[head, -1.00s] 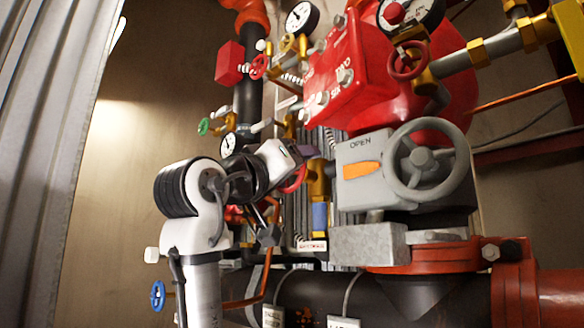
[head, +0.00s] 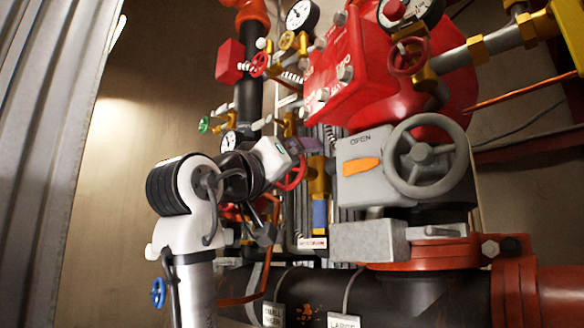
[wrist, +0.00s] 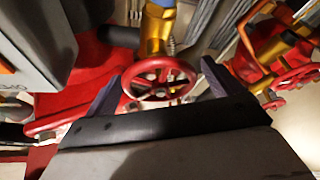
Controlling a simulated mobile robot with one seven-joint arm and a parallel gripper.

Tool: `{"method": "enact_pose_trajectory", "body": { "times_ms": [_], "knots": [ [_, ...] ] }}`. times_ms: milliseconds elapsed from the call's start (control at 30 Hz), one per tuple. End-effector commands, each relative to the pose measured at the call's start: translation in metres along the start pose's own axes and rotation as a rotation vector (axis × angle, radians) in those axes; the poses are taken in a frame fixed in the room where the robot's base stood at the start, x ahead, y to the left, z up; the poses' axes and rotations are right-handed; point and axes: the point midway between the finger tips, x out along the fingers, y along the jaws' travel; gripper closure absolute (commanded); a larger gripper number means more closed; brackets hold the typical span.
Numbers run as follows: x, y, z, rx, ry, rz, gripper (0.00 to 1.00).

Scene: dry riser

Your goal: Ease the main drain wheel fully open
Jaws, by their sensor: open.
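A red handwheel (wrist: 160,98) on a brass valve (wrist: 158,30) lies straight ahead in the wrist view. I take it for the main drain wheel; no label on it is readable. In the head view the red wheel (head: 293,184) shows just below and beside my gripper (head: 304,146), partly hidden by my arm. In the wrist view my gripper (wrist: 158,86) is open, with one purple finger on each side of the wheel's rim. I cannot tell whether either finger touches the rim. Nothing is held.
A grey gearbox with a large handwheel (head: 419,157), marked OPEN, stands right of my gripper. Other red wheels (wrist: 298,76) are at the right of the wrist view. A blue wheel (head: 158,293) is at lower left. Open floor space lies left of the pipework.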

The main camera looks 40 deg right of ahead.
Motion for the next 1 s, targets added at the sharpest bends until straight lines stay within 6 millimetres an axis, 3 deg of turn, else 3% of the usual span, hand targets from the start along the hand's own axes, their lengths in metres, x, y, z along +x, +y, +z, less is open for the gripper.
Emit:
{"method": "enact_pose_trajectory", "body": {
  "times_ms": [500, 700, 1000],
  "knots": [
    [-0.109, -0.001, 0.002, 0.002, 0.003, -0.001, 0.09],
    [-0.126, 0.0, 0.001, 0.001, 0.001, 0.0, 0.09],
    [-0.128, 0.0, 0.0, 0.0, 0.0, 0.0, 0.09]
  ]
}}
